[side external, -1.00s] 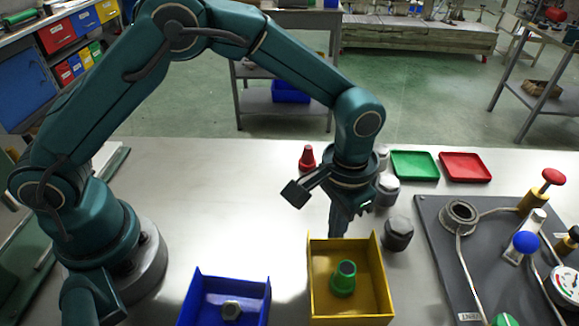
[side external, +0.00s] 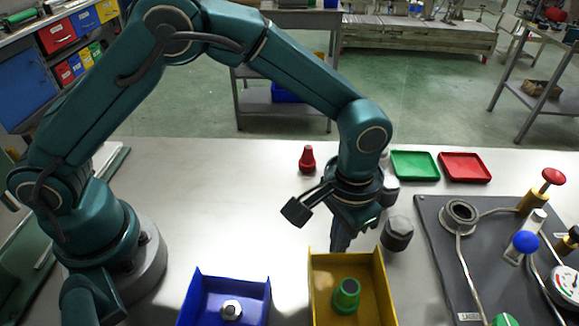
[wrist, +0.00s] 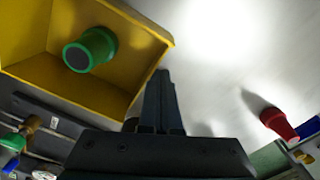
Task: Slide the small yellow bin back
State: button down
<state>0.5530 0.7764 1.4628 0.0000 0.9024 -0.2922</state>
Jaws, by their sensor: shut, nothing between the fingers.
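The yellow bin (side external: 318,292) stands on the bench at the lower middle of the side view, its front cut off by the picture edge. A green tapered part (side external: 346,297) is inside it. My gripper (side external: 339,247) is shut and empty, pointing down at the bin's far wall. In the wrist view the shut fingers (wrist: 162,85) are right beside the wall of the yellow bin (wrist: 140,50), with the green part (wrist: 92,50) inside. They look in contact, but a small gap cannot be ruled out.
A blue bin (side external: 258,299) with a metal nut stands just left. A dark grey knob-like part (side external: 397,233) is right of my gripper. A fixture board (side external: 430,215) with pipes lies further right. A red cone (side external: 307,160) and green and red trays (side external: 415,165) stand behind.

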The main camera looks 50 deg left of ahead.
aim_at(340, 279)
jog(key=shift+s+d, duration=0.4)
jog(key=shift+d, duration=0.05)
jog(key=shift+s+d, duration=0.65)
jog(key=shift+d, duration=0.1)
jog(key=shift+s+d, duration=0.1)
jog(key=shift+s, duration=0.05)
jog(key=shift+s+d, duration=0.4)
jog(key=shift+d, duration=0.1)
jog(key=shift+w+a+r, duration=0.1)
jog(key=shift+w+a, duration=0.15)
notch_tip(340, 279, up, 9)
dwell(1.5)
